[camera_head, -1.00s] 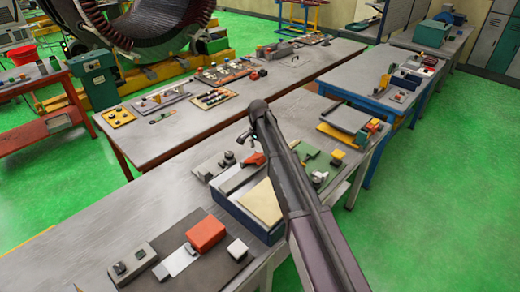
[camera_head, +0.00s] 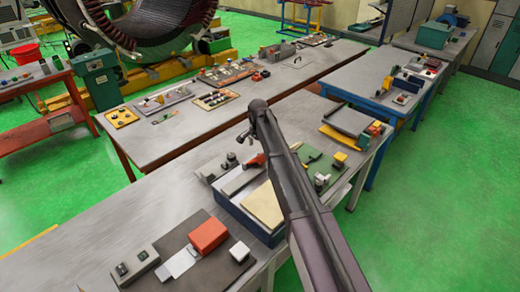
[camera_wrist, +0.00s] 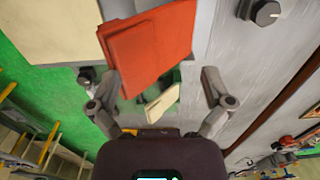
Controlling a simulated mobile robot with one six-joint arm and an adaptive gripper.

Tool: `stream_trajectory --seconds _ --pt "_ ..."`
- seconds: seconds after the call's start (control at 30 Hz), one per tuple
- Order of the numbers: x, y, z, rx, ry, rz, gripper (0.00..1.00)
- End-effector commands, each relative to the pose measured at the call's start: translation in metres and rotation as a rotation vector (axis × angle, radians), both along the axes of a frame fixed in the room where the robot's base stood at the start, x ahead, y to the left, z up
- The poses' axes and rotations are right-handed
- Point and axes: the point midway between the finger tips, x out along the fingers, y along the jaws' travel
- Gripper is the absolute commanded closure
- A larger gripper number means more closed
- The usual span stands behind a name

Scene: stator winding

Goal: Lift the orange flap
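The orange flap (camera_wrist: 148,45) is a flat red-orange piece in the upper middle of the wrist view. A small part of it (camera_head: 256,160) shows in the head view beside the end of my arm, which hides the rest. My gripper (camera_wrist: 161,74) is open in the wrist view, one finger on each side. The flap's lower end reaches toward the gap between the fingertips, nearer the left one. I cannot tell whether they touch. In the head view my gripper (camera_head: 242,140) is small and partly covered by the wrist.
A blue-edged tray with a cream panel (camera_head: 263,204) lies beside my arm. An orange block (camera_head: 208,235) sits on a dark board on the same grey bench (camera_head: 110,213). Another bench (camera_head: 180,125) with small parts stands behind. The green floor is clear at right.

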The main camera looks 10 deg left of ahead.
Motion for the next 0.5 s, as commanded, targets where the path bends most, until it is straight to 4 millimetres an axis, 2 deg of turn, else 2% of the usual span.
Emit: stream_trajectory --seconds 0.5 --pt "0.01 0.012 0.023 -0.001 0.0 -0.001 0.03"
